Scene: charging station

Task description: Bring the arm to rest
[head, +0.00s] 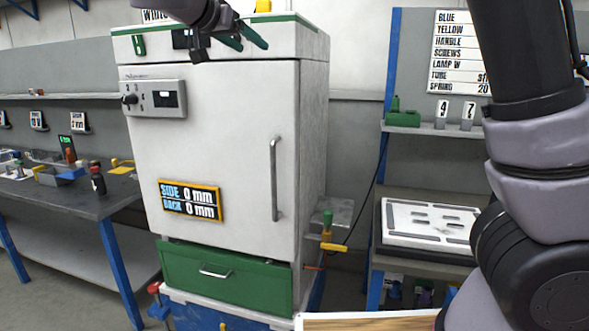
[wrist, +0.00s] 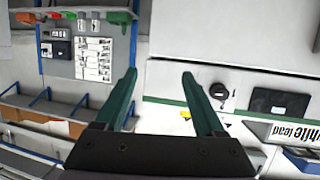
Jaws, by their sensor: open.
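My gripper (head: 243,36) is at the top of the head view, in front of the upper part of the white cabinet (head: 215,120). Its two green fingers are spread apart with nothing between them. In the wrist view the open fingers (wrist: 159,78) point up the picture, with a pale wall and a green-edged surface beyond. My arm's thick links fill the right side of the head view; the links leading to the gripper are partly out of frame.
The cabinet has a vertical handle (head: 275,180), a sign reading 0 mm (head: 190,200) and a green drawer (head: 225,278). A workbench (head: 70,200) with small parts stands left. A shelf with a white tray (head: 430,222) stands right, partly behind my arm.

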